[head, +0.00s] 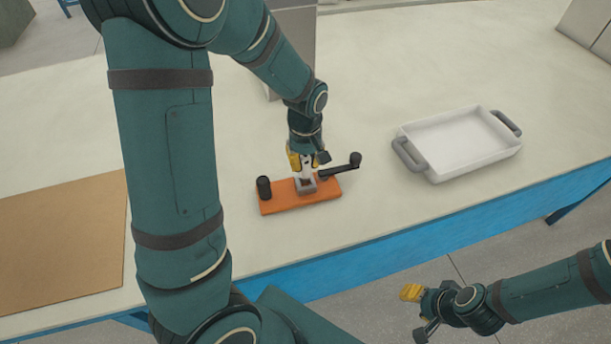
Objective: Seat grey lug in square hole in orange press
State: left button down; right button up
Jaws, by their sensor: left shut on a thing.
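The orange press (278,204) lies on the table as a flat orange base. A grey square block with the hole (305,188) sits at its middle, a black post (264,188) stands at its left end, and a dark lever with a black knob (355,160) reaches out to the right. My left gripper (308,164) points down over the grey block, shut on the grey lug (307,173). The lug's lower end is at the block; I cannot tell how deep it sits. My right gripper (411,306) is off the table's front edge, away from the press; its finger opening is unclear.
A white tray with grey handles (460,170) stands to the right of the press. A brown board (62,245) lies at the left. A grey box-like panel (297,40) stands behind my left arm. The table between press and tray is clear.

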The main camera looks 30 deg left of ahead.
aim_at(305, 174)
pick_arm(q)
jog(key=shift+f+b, duration=0.55)
jog(key=shift+f, duration=2.05)
jog(key=shift+f, duration=0.15)
jog(key=c, duration=1)
grip_release()
notch_tip(305, 174, up, 12)
jog(key=p, duration=0.3)
